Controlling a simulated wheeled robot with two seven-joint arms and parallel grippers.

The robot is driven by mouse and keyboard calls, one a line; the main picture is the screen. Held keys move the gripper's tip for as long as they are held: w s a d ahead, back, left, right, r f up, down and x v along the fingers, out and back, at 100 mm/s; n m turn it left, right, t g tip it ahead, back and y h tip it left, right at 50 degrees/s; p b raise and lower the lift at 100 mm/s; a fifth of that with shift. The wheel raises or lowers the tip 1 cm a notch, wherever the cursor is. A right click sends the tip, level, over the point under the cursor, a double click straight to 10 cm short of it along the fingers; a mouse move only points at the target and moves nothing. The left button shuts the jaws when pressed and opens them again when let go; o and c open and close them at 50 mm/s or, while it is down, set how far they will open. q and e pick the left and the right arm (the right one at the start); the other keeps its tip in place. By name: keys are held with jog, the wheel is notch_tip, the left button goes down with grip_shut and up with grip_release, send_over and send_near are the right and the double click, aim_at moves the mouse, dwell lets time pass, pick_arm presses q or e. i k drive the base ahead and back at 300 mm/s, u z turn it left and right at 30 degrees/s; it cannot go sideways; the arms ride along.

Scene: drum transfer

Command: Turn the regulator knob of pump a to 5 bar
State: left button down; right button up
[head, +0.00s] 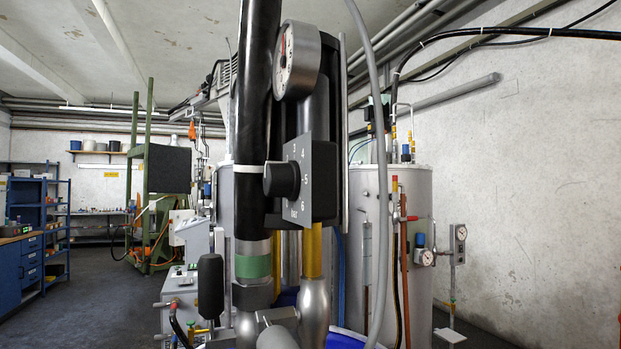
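A black round regulator knob (282,180) sticks out to the left from a dark scale plate (318,182) in the middle of the head view. The plate carries white figures, with 4, 5 and 6 legible and "bar" below them. No pointer mark on the knob can be made out, so its setting cannot be read. A round pressure gauge (297,60) with a white face sits above the plate, seen at a slant. No label naming the pump is legible. Neither of my grippers is in view.
A thick black hose (256,100) runs upright close to the knob's left side. A black handle (210,287) stands lower left. A grey tank (415,225) stands behind to the right. Blue cabinets (20,268) are far left, with open floor before them.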

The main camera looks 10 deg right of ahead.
aim_at(281, 180)
jog(key=u, duration=1.85)
jog(key=k, duration=1.05)
jog(key=z, duration=1.95)
jog(key=i, duration=0.55)
jog(key=z, duration=0.05)
